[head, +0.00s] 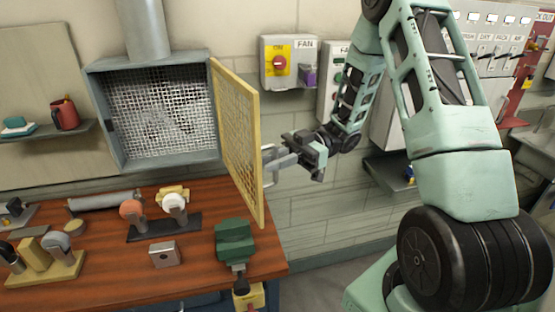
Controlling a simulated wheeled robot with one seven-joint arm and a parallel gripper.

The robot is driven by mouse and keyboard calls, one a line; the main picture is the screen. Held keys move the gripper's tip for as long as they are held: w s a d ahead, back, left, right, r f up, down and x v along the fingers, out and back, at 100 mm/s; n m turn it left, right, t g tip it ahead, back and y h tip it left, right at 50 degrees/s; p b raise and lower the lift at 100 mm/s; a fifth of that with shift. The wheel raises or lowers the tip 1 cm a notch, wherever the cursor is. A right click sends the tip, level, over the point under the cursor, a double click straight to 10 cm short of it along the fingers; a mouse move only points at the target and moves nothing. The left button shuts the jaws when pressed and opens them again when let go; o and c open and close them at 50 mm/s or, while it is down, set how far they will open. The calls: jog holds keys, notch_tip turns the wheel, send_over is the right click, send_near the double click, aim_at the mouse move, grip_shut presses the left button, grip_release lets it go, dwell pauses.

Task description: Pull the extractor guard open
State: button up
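The extractor guard (238,140) is a yellow-framed mesh door hinged on the right side of the grey extractor box (150,115). It stands swung out from the box, with the box's inner mesh in view. My gripper (270,162) is at the guard's right face, near its outer edge. Its fingers point left and reach a pale handle there. The fingertips are small and partly overlap the handle, so I cannot tell whether they grip it.
A wooden bench (200,262) below bears a green vise (235,242), a metal block (163,254) and several tools. Fan switch boxes (288,62) hang on the wall behind my arm. A shelf (45,132) with a red mug (65,114) is at left.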

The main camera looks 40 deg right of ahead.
jog(key=d+b, duration=0.6)
jog(key=d, duration=1.1)
jog(key=shift+s+d, duration=0.2)
jog(key=shift+d, duration=0.05)
